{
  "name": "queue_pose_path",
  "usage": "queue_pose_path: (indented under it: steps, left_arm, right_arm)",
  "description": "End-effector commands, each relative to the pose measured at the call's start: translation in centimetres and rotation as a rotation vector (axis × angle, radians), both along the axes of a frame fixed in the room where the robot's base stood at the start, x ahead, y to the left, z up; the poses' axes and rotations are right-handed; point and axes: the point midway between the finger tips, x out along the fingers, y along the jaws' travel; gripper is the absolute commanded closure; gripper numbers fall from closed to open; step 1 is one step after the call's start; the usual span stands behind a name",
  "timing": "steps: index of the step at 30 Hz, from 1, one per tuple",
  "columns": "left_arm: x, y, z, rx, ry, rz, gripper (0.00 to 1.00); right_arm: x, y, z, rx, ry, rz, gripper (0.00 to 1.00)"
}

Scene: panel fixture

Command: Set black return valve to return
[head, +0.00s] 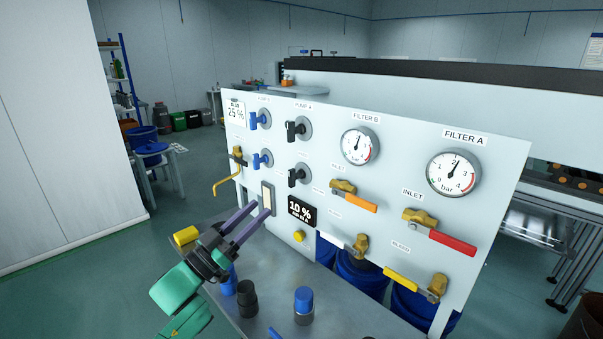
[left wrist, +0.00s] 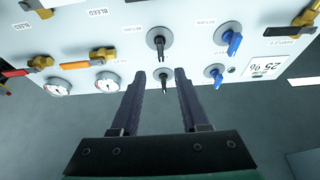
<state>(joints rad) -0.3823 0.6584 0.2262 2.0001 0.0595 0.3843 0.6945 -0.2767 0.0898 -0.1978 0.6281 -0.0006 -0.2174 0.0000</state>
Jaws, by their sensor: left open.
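The white panel (head: 395,150) carries two black valve knobs, one above the other. The lower black knob (head: 297,174) is probably the return valve; its small label is hard to read. It also shows in the left wrist view (left wrist: 159,42), which sees the panel upside down, with its handle roughly upright. The upper black knob (head: 297,130) appears between my fingers in the left wrist view (left wrist: 163,78). My left gripper (head: 259,208) is open and empty, with its fingers spread. In the head view its fingertips are below and left of the lower black knob, apart from it.
Blue knobs (head: 262,160) sit left of the black ones. A 10 % display (head: 302,211) and a yellow button (head: 299,236) lie below. Gauges (head: 360,146) and orange and red lever valves are to the right. Bottles (head: 304,304) stand on the bench below.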

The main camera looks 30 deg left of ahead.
Motion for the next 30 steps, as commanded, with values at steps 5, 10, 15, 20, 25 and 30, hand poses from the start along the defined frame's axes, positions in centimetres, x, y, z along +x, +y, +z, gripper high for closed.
queue_pose_path:
  steps: [5,10,15,20,25,30]
  left_arm:
    - [3.6,-1.2,2.1,0.001,-0.006,0.001,0.55]
    - [7.4,-2.5,3.7,0.001,-0.004,0.002,0.55]
    - [10.4,-3.5,4.8,0.000,0.000,0.002,0.55]
    - [11.5,-3.9,5.1,0.002,0.002,0.003,0.55]
    - [11.5,-4.0,5.0,0.002,0.003,0.001,0.55]
    - [11.5,-4.0,5.0,0.001,0.003,0.002,1.00]
  right_arm:
    - [-3.4,0.6,0.7,0.006,0.055,0.001,0.55]
    - [-3.4,1.3,1.6,0.016,0.054,-0.001,0.55]
    - [-1.8,1.3,2.4,0.017,0.028,-0.001,0.55]
    - [-1.7,1.0,2.5,0.013,0.026,-0.001,0.55]
    - [-1.8,0.7,2.5,0.009,0.027,-0.003,0.55]
    - [-2.0,0.5,2.5,0.006,0.032,-0.002,0.55]
